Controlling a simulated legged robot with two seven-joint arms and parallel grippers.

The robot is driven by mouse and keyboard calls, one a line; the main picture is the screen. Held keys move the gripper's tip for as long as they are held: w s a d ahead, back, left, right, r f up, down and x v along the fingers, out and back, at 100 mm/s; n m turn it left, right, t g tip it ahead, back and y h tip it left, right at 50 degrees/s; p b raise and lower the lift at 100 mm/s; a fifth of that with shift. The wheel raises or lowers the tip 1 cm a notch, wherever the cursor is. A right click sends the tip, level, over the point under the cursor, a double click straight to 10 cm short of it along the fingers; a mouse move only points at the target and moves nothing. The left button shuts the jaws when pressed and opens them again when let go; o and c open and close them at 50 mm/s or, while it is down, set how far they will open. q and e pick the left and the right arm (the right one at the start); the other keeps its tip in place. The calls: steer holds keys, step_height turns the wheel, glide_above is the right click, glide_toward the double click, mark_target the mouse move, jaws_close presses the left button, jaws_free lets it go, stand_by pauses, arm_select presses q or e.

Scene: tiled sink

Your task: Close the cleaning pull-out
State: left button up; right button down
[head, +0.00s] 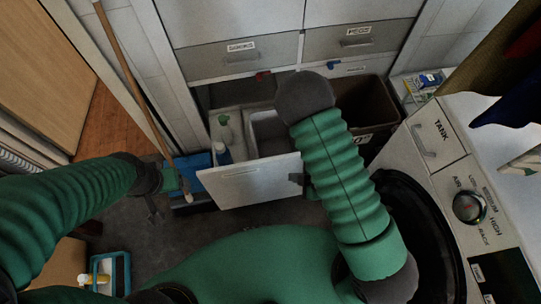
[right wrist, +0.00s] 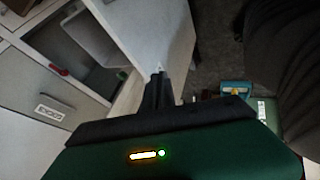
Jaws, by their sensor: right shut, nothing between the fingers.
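The cleaning pull-out is open, with its white front panel (head: 248,182) standing out from the cabinet. Inside it are a green-topped bottle (head: 225,132), a blue bottle (head: 222,153) and a grey bin (head: 268,130). My right gripper (head: 297,180) is shut and empty at the right end of the front panel; whether it touches is unclear. In the right wrist view, the shut fingers (right wrist: 158,88) are beside the pale panel (right wrist: 150,35). My left gripper (head: 182,186) is left of the pull-out, near a wooden pole; its finger opening is too small to tell.
The wooden pole (head: 128,70) leans left of the cabinet. A blue object (head: 200,162) is beside the pull-out's left side. A dark bin (head: 368,105) stands right of it, and a white machine (head: 465,160) fills the right. A teal tray (head: 117,268) lies on the floor.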

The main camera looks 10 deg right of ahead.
mark_target(269, 165)
arm_select(q)
steer(key=shift+a+f+b, duration=0.3)
steer(key=shift+f+b, duration=0.3)
steer(key=shift+f, duration=0.05)
steer(key=shift+a+f+b, duration=0.3)
steer(key=shift+f+b, duration=0.3)
arm_select(e)
steer(key=w+a+f, duration=0.1)
steer(key=w+f, duration=0.1)
steer(key=w, duration=0.1)
steer(key=w+a+f, duration=0.2)
steer(key=w+f, duration=0.1)
steer(key=w+a+f, duration=0.1)
steer(key=w+f, duration=0.1)
steer(key=f, duration=0.1)
steer(key=shift+w+a, duration=0.4)
arm_select(q)
steer(key=shift+d, duration=0.1)
arm_select(e)
steer(key=shift+w, duration=0.1)
